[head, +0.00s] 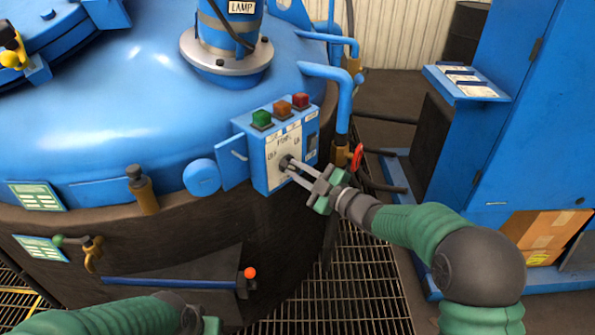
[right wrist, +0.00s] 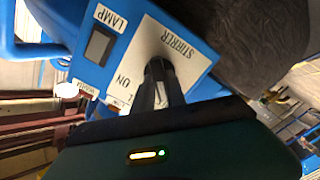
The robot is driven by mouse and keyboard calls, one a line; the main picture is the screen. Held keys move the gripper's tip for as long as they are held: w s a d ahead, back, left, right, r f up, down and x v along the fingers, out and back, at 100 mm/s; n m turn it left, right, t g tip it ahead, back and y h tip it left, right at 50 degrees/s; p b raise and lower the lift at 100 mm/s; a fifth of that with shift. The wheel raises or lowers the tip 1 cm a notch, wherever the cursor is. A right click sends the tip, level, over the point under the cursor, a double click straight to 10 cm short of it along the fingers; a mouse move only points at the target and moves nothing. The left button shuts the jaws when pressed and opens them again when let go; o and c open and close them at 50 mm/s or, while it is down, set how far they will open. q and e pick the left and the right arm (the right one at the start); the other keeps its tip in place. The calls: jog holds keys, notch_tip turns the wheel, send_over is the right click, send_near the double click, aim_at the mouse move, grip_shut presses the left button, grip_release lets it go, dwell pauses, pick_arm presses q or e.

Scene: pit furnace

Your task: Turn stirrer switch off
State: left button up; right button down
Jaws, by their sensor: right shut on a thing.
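The blue control box (head: 250,155) is fixed to the side of the big blue vessel. Its white front plate carries a dark stirrer switch knob (head: 284,162). My right gripper (head: 290,165) is shut on this knob, its fingers reaching in from the right. In the right wrist view, the fingers (right wrist: 160,85) meet the plate beside the STIRRER label (right wrist: 175,40) and an ON mark (right wrist: 124,81). The fingers mostly hide the knob, so its exact setting is unclear. Part of my left gripper (head: 208,325) shows at the bottom edge; its fingertips are out of sight.
Green (head: 262,118), orange (head: 282,107) and red (head: 301,101) buttons top the box. A dark lamp switch (right wrist: 98,45) sits beside the stirrer plate. A red valve handle (head: 357,157) and blue pipe (head: 340,90) stand close right. A blue cabinet (head: 510,150) is farther right.

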jog(key=shift+f, duration=0.3)
jog(key=c, duration=1.4)
grip_release()
jog(key=shift+o, duration=0.2)
jog(key=shift+r, duration=0.1)
jog(key=shift+s+d+r, duration=0.1)
jog(key=p+v, duration=0.2)
jog(key=v, duration=1.4)
jog(key=shift+s+d+p, duration=0.2)
jog(key=shift+d+p, duration=0.05)
jog(key=shift+p, duration=0.1)
